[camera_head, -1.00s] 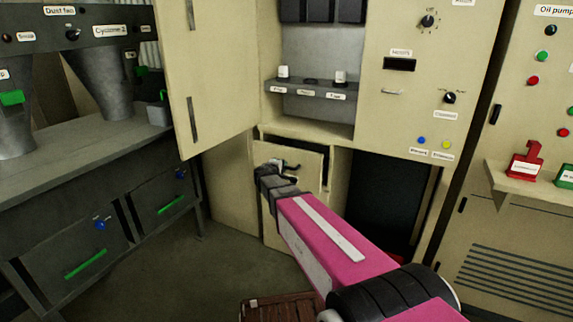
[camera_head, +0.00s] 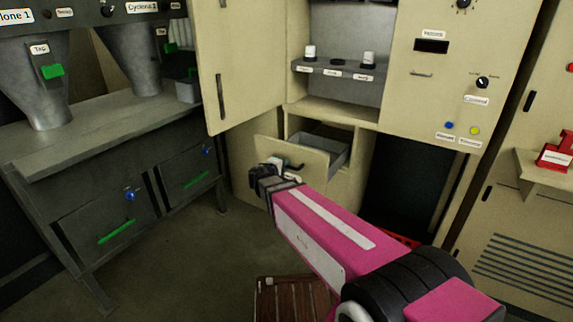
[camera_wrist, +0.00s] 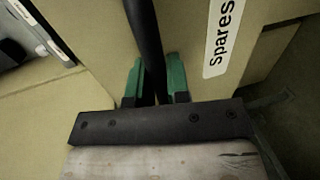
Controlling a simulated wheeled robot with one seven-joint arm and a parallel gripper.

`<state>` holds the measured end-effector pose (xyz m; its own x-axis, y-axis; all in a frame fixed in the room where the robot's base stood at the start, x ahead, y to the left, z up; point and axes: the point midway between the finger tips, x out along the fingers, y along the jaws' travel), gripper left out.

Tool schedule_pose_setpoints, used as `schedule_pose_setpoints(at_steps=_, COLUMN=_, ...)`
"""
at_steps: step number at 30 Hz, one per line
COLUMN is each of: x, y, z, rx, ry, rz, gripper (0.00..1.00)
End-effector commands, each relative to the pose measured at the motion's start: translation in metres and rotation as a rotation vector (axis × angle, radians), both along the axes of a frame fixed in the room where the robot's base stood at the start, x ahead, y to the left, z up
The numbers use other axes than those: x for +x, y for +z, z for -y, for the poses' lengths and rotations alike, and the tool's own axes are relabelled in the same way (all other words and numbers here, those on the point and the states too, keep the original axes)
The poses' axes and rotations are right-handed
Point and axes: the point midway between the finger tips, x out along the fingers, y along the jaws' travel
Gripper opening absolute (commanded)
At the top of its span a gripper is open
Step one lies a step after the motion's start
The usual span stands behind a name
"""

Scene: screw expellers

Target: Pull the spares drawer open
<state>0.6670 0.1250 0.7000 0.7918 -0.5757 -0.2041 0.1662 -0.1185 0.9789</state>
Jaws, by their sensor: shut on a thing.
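The spares drawer (camera_head: 309,159) is a beige drawer low in the cabinet, under the shelf with small labelled parts. It is pulled part way out and its grey inside shows. Its front bears a "spares" label (camera_wrist: 221,38) in the wrist view. Its dark bar handle (camera_wrist: 146,45) runs between the two green fingertips of my gripper (camera_wrist: 158,82). My gripper is shut on this handle. In the head view my gripper (camera_head: 268,180) is at the drawer front, and my pink arm hides part of the cabinet below.
An open cabinet door (camera_head: 222,65) stands left of the drawer, above its level. A dark bench with drawers (camera_head: 105,221) is at the left. A brown wooden crate (camera_head: 290,299) sits on the floor in front. Bare floor (camera_head: 195,270) lies between them.

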Motion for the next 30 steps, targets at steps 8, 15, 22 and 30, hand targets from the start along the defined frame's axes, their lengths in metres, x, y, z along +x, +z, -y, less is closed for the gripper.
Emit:
schedule_pose_setpoints(at_steps=8, x=0.000, y=0.000, z=-0.001, rx=0.000, ry=0.002, rz=0.000, gripper=0.00)
schedule_pose_setpoints(at_steps=15, x=0.000, y=0.000, z=-0.001, rx=0.000, ry=0.001, rz=0.000, gripper=0.41)
schedule_pose_setpoints(at_steps=22, x=-0.001, y=0.000, z=-0.001, rx=0.000, ry=0.001, rz=0.000, gripper=0.41)
schedule_pose_setpoints(at_steps=30, x=-0.023, y=0.006, z=-0.016, rx=0.000, ry=0.003, rz=0.000, gripper=0.41)
